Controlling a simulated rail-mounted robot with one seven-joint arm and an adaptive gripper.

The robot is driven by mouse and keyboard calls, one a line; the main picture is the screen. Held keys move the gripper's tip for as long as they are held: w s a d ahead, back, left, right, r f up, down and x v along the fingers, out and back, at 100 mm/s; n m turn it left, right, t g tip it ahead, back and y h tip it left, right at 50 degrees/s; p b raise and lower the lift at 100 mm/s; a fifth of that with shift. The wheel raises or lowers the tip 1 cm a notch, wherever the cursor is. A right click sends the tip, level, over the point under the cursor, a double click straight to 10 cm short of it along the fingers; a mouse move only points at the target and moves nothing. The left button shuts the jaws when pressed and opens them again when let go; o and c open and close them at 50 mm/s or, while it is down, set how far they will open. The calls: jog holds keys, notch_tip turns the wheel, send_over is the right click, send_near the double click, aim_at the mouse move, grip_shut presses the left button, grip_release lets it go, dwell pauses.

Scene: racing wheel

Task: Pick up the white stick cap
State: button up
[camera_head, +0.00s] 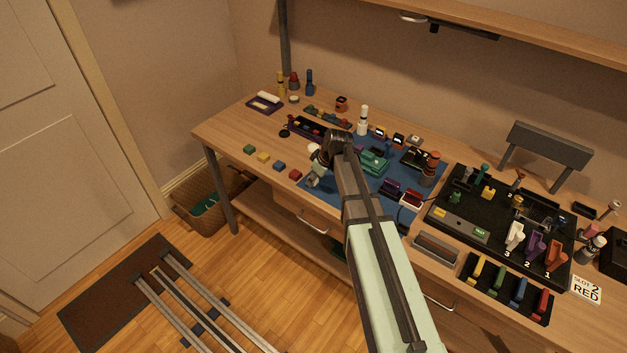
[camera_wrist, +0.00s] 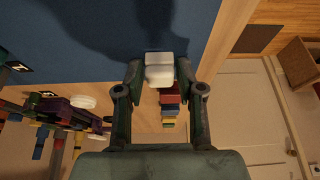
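A white cap-like piece (camera_wrist: 160,74) shows in the wrist view between the two fingertips of my gripper (camera_wrist: 160,70), over the blue mat (camera_wrist: 70,25). It has a brighter near part and a dimmer part behind it. The fingers are drawn partway together, one on each side of the white piece, and very close to it. I cannot tell whether they touch it. In the head view my gripper (camera_head: 317,178) points down at the left end of the blue mat (camera_head: 335,197). The white piece cannot be made out for sure there.
Small coloured blocks, including a red block (camera_head: 295,174) and a yellow block (camera_head: 263,157), lie left of my gripper along the table's front edge. A green part (camera_head: 374,162) lies to the right on the mat. A black panel (camera_head: 475,215) with coloured levers stands farther right.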

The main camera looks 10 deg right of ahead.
jog(key=shift+c, duration=0.9)
jog(key=shift+r, duration=0.2)
